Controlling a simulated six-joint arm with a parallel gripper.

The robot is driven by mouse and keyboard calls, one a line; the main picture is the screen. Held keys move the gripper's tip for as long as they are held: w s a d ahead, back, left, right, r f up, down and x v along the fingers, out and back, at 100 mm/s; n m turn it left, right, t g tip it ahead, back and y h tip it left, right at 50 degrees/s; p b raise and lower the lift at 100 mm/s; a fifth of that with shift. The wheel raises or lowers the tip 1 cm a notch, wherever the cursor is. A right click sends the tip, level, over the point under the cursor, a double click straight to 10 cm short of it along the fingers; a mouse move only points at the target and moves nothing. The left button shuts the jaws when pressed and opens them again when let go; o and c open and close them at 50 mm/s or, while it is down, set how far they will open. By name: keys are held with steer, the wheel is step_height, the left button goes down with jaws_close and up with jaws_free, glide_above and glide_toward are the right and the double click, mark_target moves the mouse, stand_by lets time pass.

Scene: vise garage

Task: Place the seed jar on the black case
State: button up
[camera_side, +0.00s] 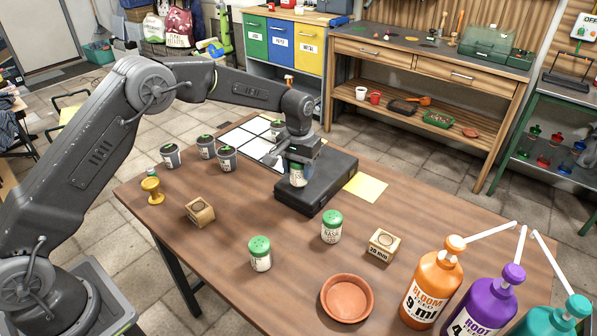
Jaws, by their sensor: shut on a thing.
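My gripper (298,164) is shut on a small jar with a pale label, the seed jar (298,178). The fingers hide its upper part. The jar is upright over the black case (335,177), towards the case's left side. I cannot tell whether its base touches the top of the case. The case lies flat on the wooden table, and the rest of its top is bare.
Two green-lidded jars (331,227) (260,254), wooden blocks (383,245) (200,212), a terracotta saucer (346,298) and pump bottles (432,285) stand in front. Dark pots (227,158) stand left, near a white grid (247,140). A yellow sheet (366,187) lies right of the case.

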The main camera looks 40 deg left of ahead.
steer(key=shift+f, duration=0.7)
steer(key=shift+f, duration=0.1)
steer(key=o, duration=0.9)
